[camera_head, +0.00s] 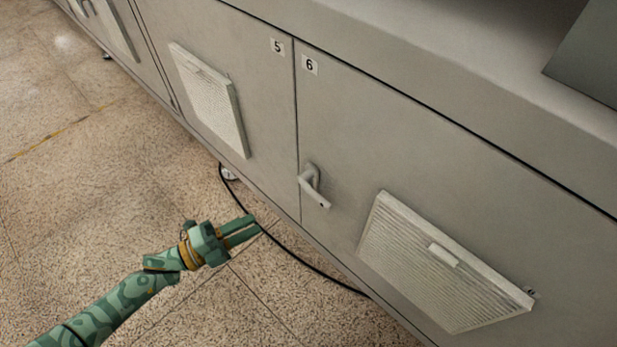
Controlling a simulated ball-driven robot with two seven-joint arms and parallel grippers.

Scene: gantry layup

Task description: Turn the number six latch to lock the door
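The number six door (400,160) is a grey cabinet panel marked with a small "6" label (310,65). It looks flush with the cabinet front. Its latch (313,186) is a light grey lever handle near the door's left edge, slanting down to the right. My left gripper (258,226) comes in from the lower left on a green patterned arm. It appears below and left of the latch, apart from it. Its two fingers point right, with a narrow gap between them and nothing seen in it. My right gripper is not in view.
The number five door (262,110) adjoins on the left, with a vent grille (210,95). Another vent grille (430,265) stands out on door six, right of the latch. A black cable (300,258) runs along the floor by the cabinet base. The speckled floor (90,190) at left is clear.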

